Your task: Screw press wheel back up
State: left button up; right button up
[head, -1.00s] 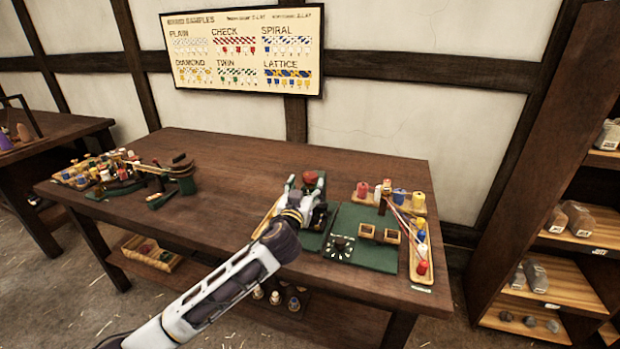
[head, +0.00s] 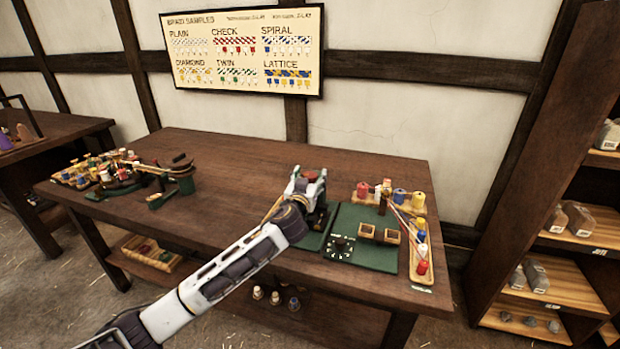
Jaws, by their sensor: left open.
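The press wheel, a small red round piece (head: 311,175), shows at the tip of my left gripper (head: 308,182), toward the back of the table's right half. My left gripper is open, with its fingers around or just beside the red wheel; I cannot tell whether they touch it. The press body (head: 318,222) is dark and mostly hidden behind my left gripper and wrist. My right gripper is not in view.
A braiding device (head: 120,180) stands at left. The table (head: 230,200) middle is clear.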

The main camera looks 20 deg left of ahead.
pick_arm(q)
jog(key=shift+c, duration=0.4)
jog(key=c, duration=1)
jog(key=shift+o, duration=0.2)
